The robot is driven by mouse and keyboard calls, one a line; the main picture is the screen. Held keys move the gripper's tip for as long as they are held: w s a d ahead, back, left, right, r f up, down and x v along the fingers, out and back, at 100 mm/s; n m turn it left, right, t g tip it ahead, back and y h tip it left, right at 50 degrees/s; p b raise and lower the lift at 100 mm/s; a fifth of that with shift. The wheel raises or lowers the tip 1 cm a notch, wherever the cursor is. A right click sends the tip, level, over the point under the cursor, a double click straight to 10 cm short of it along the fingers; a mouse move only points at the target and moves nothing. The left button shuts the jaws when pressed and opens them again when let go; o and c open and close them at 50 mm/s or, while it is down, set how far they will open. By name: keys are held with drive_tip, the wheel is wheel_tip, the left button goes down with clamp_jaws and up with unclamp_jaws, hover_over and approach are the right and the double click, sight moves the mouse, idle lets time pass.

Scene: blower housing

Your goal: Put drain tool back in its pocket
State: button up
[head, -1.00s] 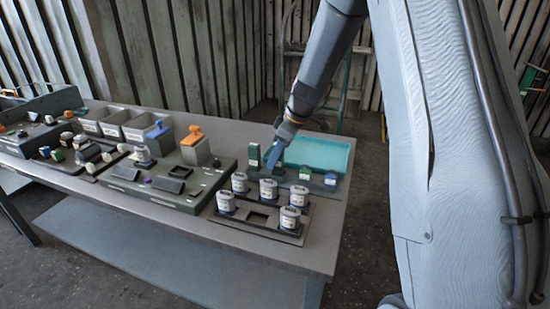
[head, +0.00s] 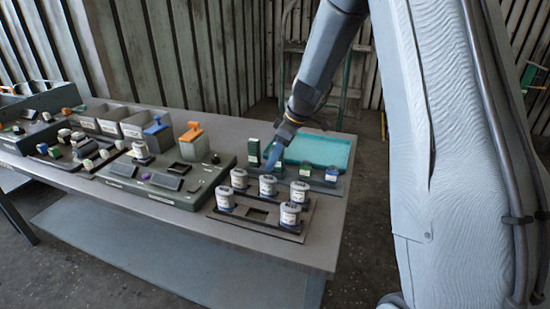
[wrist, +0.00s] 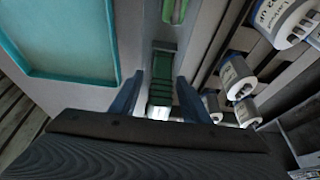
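My gripper (head: 270,168) points down over the narrow dark rack behind the white pots. In the wrist view, its two blue fingers (wrist: 158,88) stand apart on either side of a dark green ridged block (wrist: 162,82), with gaps showing beside it. A labelled dark green block (head: 253,152) stands just left of the gripper in the head view. A small green-and-white piece (head: 305,170) and a blue-and-white piece (head: 331,173) sit to its right on the rack. I cannot tell which piece is the drain tool, and no empty pocket for it shows clearly.
Several labelled white pots (head: 267,186) stand in a black holder in front of the gripper. A teal tray (head: 338,141) lies behind it. A green fixture (head: 145,186) with an orange-handled block (head: 193,143) is to the left. The right table edge is close.

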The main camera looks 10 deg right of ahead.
drive_tip(key=b+v, duration=0.1)
drive_tip(key=v, duration=0.7)
drive_tip(key=shift+b, duration=0.4)
